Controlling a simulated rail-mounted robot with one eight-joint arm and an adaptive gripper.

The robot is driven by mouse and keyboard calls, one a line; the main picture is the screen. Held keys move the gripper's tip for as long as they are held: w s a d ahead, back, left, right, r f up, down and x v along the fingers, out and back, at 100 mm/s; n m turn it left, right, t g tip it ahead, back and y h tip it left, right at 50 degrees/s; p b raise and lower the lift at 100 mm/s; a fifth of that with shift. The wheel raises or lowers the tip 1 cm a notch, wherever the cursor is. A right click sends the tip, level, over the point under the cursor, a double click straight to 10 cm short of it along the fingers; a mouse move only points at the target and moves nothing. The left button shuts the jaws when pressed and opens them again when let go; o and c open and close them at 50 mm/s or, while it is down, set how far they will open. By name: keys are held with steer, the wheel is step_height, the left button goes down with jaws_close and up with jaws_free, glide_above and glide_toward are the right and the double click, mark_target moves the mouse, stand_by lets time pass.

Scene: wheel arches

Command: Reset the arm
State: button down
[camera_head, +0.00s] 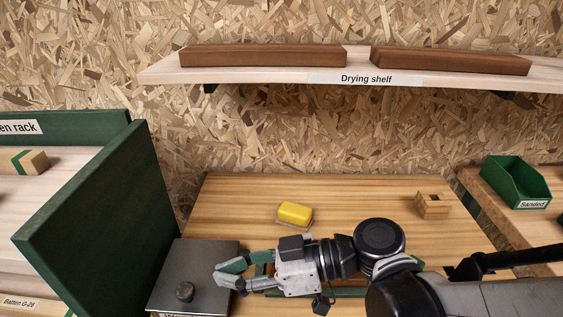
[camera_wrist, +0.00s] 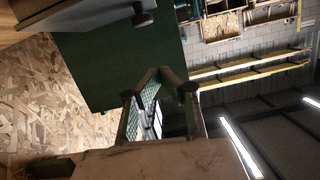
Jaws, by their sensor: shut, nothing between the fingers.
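My gripper (camera_head: 219,276) reaches left across the lower middle of the head view, low over the wooden bench (camera_head: 350,200). Its green-padded fingers are closed together and hold nothing. Their tips are over or beside the dark metal box with a black knob (camera_head: 185,291); I cannot tell whether they touch it. In the wrist view my gripper (camera_wrist: 165,72) also shows shut and empty, against a dark green panel (camera_wrist: 110,65). My arm comes in from the lower right of the head view and hides part of the bench and a green thing behind it.
The green rack side (camera_head: 100,215) stands left of the bench. A yellow block (camera_head: 295,214) and a small wooden block (camera_head: 432,206) lie on the bench. A green bin (camera_head: 515,182) is at right. The drying shelf (camera_head: 260,71) above carries two brown bars (camera_head: 263,55) (camera_head: 450,60).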

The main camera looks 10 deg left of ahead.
steer(key=w+d+f+m+t+h, duration=0.25)
steer(key=w+d+m, duration=0.2)
steer(key=d, duration=0.35)
steer(key=w+d+f+m+t+h, duration=0.1)
steer(key=w+d+m+t+h, duration=0.25)
steer(key=d+m, duration=0.35)
steer(key=d+r+m+t+h, duration=0.2)
steer(key=d+m+h, duration=0.2)
steer(key=d, duration=0.6)
steer(key=d+r+m+t+h+p, duration=0.1)
steer(key=d+m+h, duration=0.3)
steer(key=d, duration=0.6)
steer(key=shift+s+d+r+t+h, duration=0.15)
steer(key=shift+d+r+t+h, duration=0.25)
steer(key=shift+t, duration=0.3)
